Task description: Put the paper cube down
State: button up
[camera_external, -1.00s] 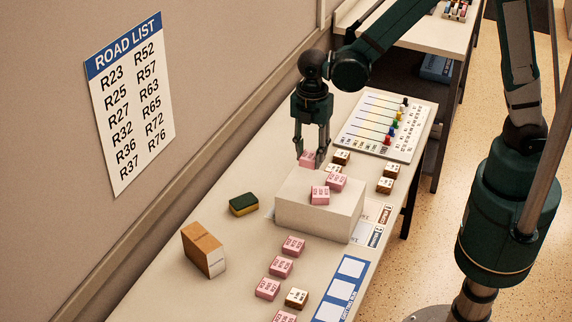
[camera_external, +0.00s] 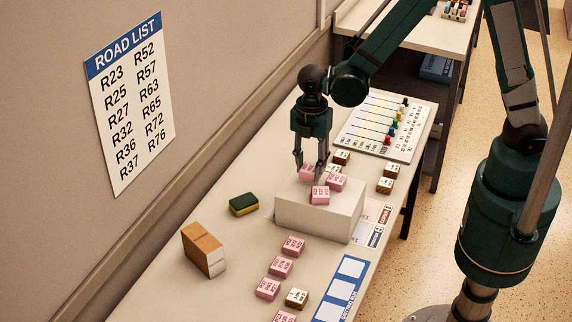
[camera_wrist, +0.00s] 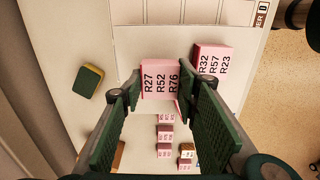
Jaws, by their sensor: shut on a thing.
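My gripper (camera_external: 311,166) is shut on a pink cube (camera_external: 307,174) printed R27, R52, R76. The held cube (camera_wrist: 158,80) shows between the fingers in the wrist view. It is over the back left part of the top of a big white block (camera_external: 318,216); I cannot tell whether it touches that top. A second pink cube (camera_external: 338,183), printed R32, R57, R23 in the wrist view (camera_wrist: 212,60), lies on the white block to the right. A third pink cube (camera_external: 320,196) lies nearer the front; in the wrist view a finger mostly hides it.
A green and yellow sponge (camera_external: 243,204) and an orange-brown and white box (camera_external: 204,250) stand left. Several pink cubes (camera_external: 281,267) lie in front. Wood-coloured cubes (camera_external: 387,177) lie right and behind, near a board with coloured pegs (camera_external: 385,124).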

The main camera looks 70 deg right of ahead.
aim_at(310, 168)
jog(key=shift+f, duration=1.25)
jog(key=shift+f, duration=0.2)
jog(key=o, duration=0.9)
jog(key=shift+r, duration=0.1)
jog(key=shift+r, duration=6.15)
